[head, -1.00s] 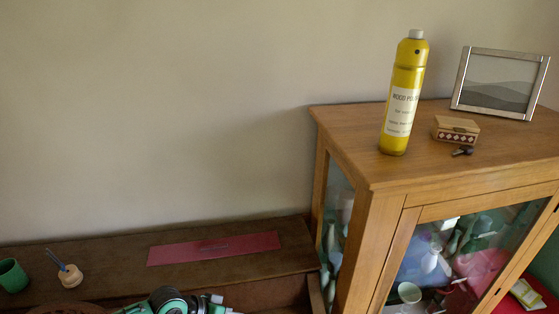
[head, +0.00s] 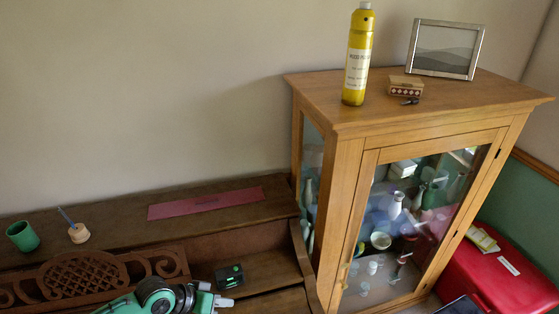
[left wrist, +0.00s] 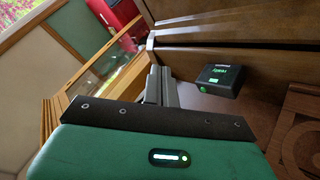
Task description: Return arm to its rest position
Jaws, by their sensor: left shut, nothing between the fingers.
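My left arm comes in at the bottom of the head view, and its gripper (head: 222,301) is low over the upright piano (head: 120,258). In the left wrist view the grey fingers of my left gripper (left wrist: 161,84) are together with nothing between them. A small black box with a green display (head: 229,275) sits on the piano's lower ledge, just beyond the gripper. It also shows in the left wrist view (left wrist: 220,78), to the right of the fingers and apart from them. My right gripper is in neither view.
A glass-fronted wooden cabinet (head: 345,215) stands right of the piano. On it are a yellow bottle (head: 357,55), a small box (head: 406,86) and a picture frame (head: 446,48). A red strip (head: 206,203), a green cup (head: 22,236) and a pen holder (head: 79,233) are on the piano top.

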